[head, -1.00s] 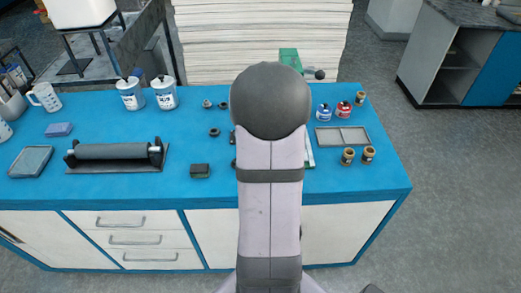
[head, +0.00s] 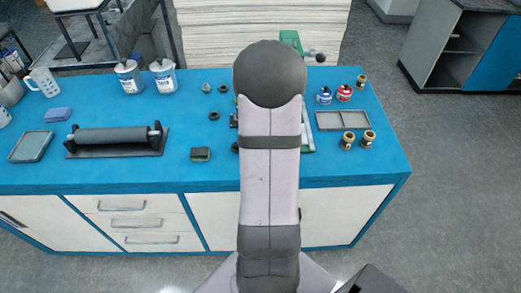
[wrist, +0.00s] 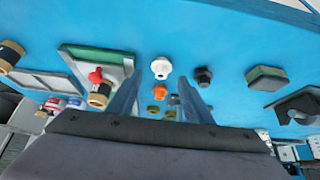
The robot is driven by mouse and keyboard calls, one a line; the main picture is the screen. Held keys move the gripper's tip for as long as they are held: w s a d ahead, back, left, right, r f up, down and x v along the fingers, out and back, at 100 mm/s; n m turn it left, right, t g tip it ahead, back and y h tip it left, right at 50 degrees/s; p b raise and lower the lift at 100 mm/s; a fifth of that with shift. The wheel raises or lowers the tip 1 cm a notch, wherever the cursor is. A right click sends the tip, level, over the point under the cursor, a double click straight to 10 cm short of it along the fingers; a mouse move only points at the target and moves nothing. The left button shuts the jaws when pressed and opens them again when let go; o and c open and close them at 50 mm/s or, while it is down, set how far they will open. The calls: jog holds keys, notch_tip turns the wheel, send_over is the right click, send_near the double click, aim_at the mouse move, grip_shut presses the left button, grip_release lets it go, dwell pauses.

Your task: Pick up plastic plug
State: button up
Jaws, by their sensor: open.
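In the wrist view, a white fitting (wrist: 160,68) with a round hub, which looks like a plastic plug, lies on the blue bench. My gripper (wrist: 160,80) is open, its two fingers above the bench on either side of the line to the white fitting. Nothing is held between them. An orange fitting (wrist: 158,87) shows between the fingers, and a black fitting (wrist: 203,76) lies just right of them. In the head view my arm hides the gripper and the white fitting.
A red-topped brass fitting (wrist: 98,95) and a green-edged board (wrist: 75,60) lie left of the fingers. A green-black block (wrist: 267,78) lies right. In the head view, a roller stand (head: 115,140), a grey tray (head: 342,120) and cans (head: 163,77) stand on the bench.

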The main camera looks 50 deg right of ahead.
jog(key=shift+w+f, duration=0.1)
jog(key=shift+f, duration=0.05)
jog(key=shift+p+x, duration=0.75)
jog(key=shift+x, duration=1.8)
jog(key=shift+w, duration=0.1)
jog(key=c, duration=0.9)
